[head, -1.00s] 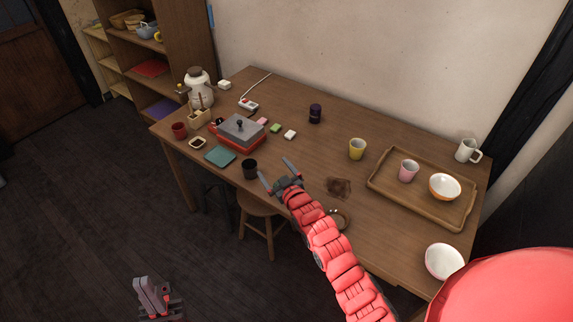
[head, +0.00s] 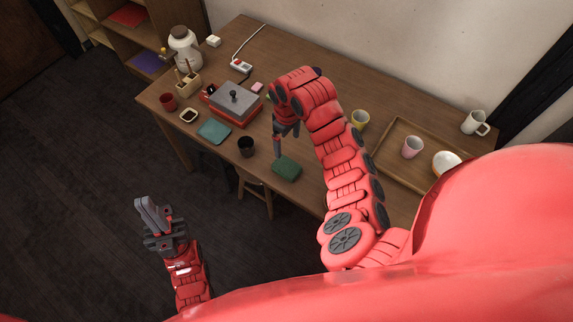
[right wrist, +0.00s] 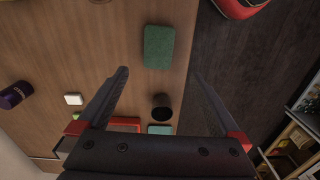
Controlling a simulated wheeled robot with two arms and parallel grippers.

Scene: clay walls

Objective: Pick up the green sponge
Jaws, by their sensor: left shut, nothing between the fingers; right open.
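The green sponge (head: 286,167) is a dark green block lying flat on the wooden table near its front edge. It also shows in the right wrist view (right wrist: 158,46), ahead of the fingers. My right gripper (head: 278,148) points down just beside the sponge's left end in the head view, seemingly above the table. In the right wrist view its fingers (right wrist: 161,72) are spread with nothing between them. My left gripper (head: 141,202) is shut and empty, out over the dark floor left of the table.
A black cup (head: 246,147), a teal square (head: 214,131) and a red-based grey-lidded box (head: 233,102) stand left of the sponge. A stool (head: 255,187) is below the front edge.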

